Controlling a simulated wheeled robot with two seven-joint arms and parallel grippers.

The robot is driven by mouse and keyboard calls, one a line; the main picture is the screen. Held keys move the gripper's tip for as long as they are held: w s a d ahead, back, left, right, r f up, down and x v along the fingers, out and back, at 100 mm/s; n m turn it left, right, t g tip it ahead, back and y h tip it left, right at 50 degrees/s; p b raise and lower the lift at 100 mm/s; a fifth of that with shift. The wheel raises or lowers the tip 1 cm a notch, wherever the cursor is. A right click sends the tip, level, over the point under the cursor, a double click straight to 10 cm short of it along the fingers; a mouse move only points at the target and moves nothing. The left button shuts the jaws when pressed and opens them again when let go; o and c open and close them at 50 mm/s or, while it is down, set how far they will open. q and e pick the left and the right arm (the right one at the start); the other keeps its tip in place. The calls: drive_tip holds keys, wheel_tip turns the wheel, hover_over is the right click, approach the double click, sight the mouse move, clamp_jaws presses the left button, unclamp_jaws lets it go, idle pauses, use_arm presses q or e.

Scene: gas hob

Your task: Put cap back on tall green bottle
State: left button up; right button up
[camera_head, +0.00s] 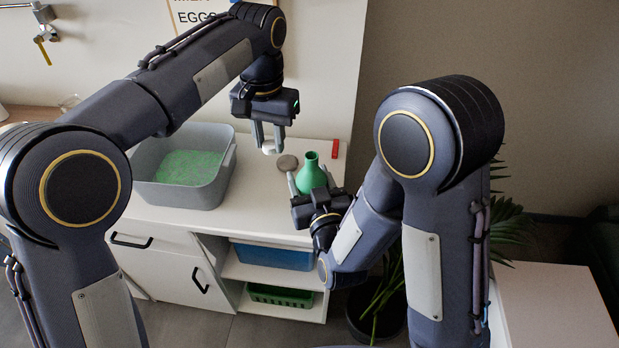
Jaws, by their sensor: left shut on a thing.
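The tall green bottle (311,176) stands upright on the white counter, with its narrow neck uncovered at the top. My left gripper (268,146) points down above the counter, left of the bottle and a little higher than its neck. It is shut on a small white cap (269,148), apart from the bottle. My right gripper (308,184) is low at the bottle's near side. One pale finger shows just left of the bottle; the other is mostly hidden, so I cannot tell whether it grips the bottle.
A grey round disc (287,162) lies on the counter (253,213) left of the bottle. A small red block (335,149) lies behind it, near the right edge. A grey basin (180,196) with green contents stands on the left. Shelves below hold blue and green bins.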

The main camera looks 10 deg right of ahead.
sight(311, 156)
use_arm(q)
drive_tip(key=s+d+r+m, duration=0.1)
drive_tip(key=d+r, duration=0.1)
drive_tip(key=s+d+r, duration=0.1)
drive_tip(key=d+r, duration=0.1)
drive_tip(key=d, duration=0.1)
drive_tip(key=s+d+r+m, duration=0.1)
drive_tip(key=s+d+r, duration=0.1)
drive_tip(key=r, duration=0.1)
drive_tip(key=shift+d+m, duration=0.2)
drive_tip(key=shift+m, duration=0.1)
drive_tip(key=shift+f, duration=1.95)
drive_tip(key=shift+f, duration=0.1)
drive_tip(key=shift+f, duration=0.8)
drive_tip(key=shift+f, duration=0.55)
